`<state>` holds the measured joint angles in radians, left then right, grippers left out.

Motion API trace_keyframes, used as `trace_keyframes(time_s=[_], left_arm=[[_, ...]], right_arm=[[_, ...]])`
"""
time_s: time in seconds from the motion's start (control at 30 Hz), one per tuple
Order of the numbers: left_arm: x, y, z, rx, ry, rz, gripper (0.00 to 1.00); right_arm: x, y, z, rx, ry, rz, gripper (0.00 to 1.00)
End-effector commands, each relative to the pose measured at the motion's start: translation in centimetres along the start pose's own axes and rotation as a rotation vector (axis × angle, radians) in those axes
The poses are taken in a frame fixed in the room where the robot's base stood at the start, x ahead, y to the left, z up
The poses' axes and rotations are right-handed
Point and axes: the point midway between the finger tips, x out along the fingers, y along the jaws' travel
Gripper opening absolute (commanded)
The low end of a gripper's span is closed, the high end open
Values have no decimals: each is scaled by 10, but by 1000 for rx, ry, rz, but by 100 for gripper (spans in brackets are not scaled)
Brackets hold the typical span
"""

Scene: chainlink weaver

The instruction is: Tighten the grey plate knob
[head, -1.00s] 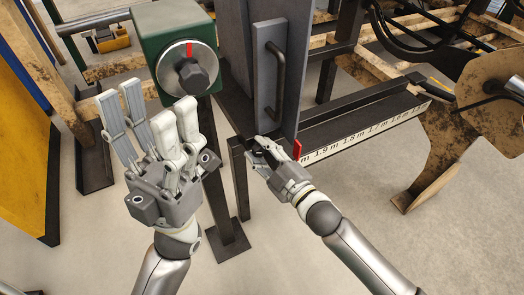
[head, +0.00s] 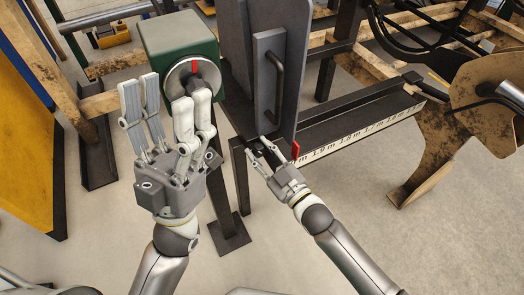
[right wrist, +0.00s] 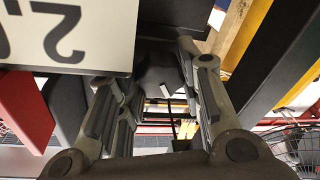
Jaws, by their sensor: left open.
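The grey plate (head: 289,50) stands upright with a dark bar handle (head: 279,85) on its face, at the upper middle of the head view. A dark knob (right wrist: 158,68) shows in the right wrist view between the fingers of my right gripper (head: 262,150). Those fingers are spread on both sides of it; contact is unclear. In the head view the knob is mostly hidden at the fingertips, low by the plate. My left gripper (head: 166,94) is open and empty, in front of the green box (head: 165,35). Its right fingers partly cover the box's round dial (head: 184,70).
A red pointer (head: 295,150) sits beside my right gripper at the end of a white measuring scale (head: 355,137). The scale's numbers show large in the right wrist view. A dark post (head: 227,225) stands below the box. A yellow panel (head: 30,150) is at far left.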

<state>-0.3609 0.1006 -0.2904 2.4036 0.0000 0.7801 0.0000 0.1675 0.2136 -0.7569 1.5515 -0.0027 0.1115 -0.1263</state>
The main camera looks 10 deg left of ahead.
Motion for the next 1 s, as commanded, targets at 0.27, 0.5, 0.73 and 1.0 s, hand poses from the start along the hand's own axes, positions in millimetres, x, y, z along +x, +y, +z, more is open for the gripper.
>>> trace_keyframes(time_s=[0.27, 0.5, 0.73, 1.0], left_arm=[[0, 0, 0, 0, 0, 1, 56], [0, 0, -1, -2, 2, 0, 56], [0, 0, 0, -1, 2, 0, 56], [0, 0, 0, -1, 1, 0, 56]], right_arm=[[0, 0, 0, -2, -1, -1, 56], [-3, 0, 0, -2, -1, -1, 56], [-37, -1, 2, -2, -5, -2, 56], [-93, -1, 2, -1, -5, -2, 56]])
